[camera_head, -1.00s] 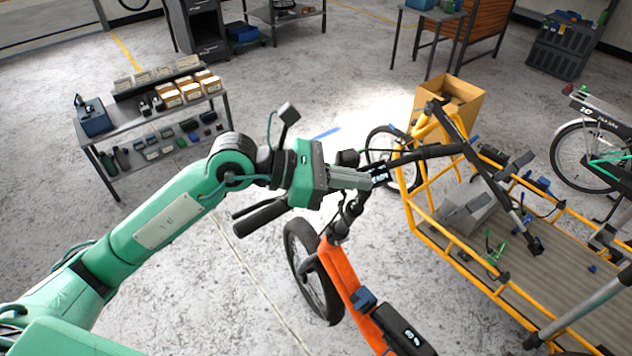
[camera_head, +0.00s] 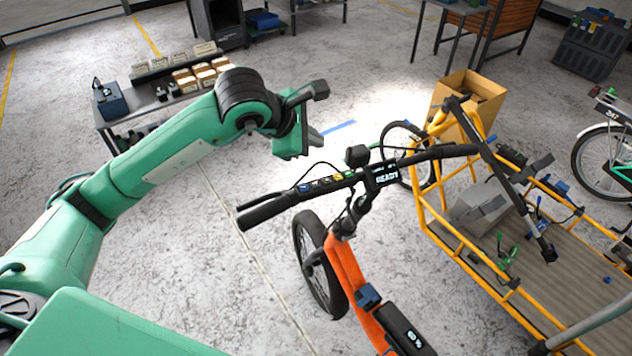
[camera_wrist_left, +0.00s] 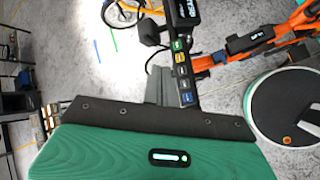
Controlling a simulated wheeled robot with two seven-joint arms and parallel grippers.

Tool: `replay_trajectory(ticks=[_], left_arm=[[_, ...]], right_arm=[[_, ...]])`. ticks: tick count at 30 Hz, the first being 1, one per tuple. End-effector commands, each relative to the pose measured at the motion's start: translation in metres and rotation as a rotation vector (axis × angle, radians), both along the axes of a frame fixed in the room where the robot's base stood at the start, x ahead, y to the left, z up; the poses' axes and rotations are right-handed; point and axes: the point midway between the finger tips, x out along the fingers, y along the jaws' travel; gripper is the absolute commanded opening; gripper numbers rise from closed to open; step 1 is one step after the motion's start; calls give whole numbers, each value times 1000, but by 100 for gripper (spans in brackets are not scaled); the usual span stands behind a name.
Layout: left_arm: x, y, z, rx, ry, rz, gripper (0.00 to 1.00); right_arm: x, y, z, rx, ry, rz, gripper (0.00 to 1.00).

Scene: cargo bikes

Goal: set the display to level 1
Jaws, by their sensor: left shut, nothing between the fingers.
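The display (camera_head: 386,175) is a small dark screen on the orange bike's handlebar, and it reads READY. In the left wrist view the display (camera_wrist_left: 183,12) shows at the top edge. A row of coloured buttons (camera_head: 322,184) sits on the handlebar left of it. The wrist view shows green, yellow and blue buttons (camera_wrist_left: 182,70). My left gripper (camera_head: 296,135) is above and behind the left handlebar, apart from it in the head view. Its fingers (camera_wrist_left: 158,88) are shut and empty, beside the button row in the wrist view. My right gripper is not in view.
The left grip (camera_head: 262,210) juts toward me. A dark battery unit (camera_head: 403,330) sits on the orange frame. A yellow cargo frame (camera_head: 455,245) and a cardboard box (camera_head: 478,98) stand to the right. A shelf (camera_head: 135,110) with boxes stands behind my left arm.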

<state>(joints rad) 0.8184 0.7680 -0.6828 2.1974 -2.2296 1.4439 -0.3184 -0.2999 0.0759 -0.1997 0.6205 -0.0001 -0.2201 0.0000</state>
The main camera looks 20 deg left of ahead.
Motion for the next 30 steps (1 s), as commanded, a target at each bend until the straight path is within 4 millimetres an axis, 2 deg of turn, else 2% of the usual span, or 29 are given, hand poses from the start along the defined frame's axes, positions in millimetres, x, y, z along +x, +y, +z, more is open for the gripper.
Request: replay_trajectory(ticks=[8, 18, 21, 25, 30], left_arm=[[-1, 0, -17, -1, 3, -1, 0], [-3, 2, -65, -1, 2, 1, 0], [-3, 3, -78, -1, 0, 0, 0], [-3, 3, -86, -1, 0, 0, 0], [-4, 3, -89, -1, 1, 0, 0]], right_arm=[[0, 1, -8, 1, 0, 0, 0], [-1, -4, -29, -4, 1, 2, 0], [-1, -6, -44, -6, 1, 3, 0], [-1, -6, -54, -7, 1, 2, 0], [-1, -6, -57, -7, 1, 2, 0]])
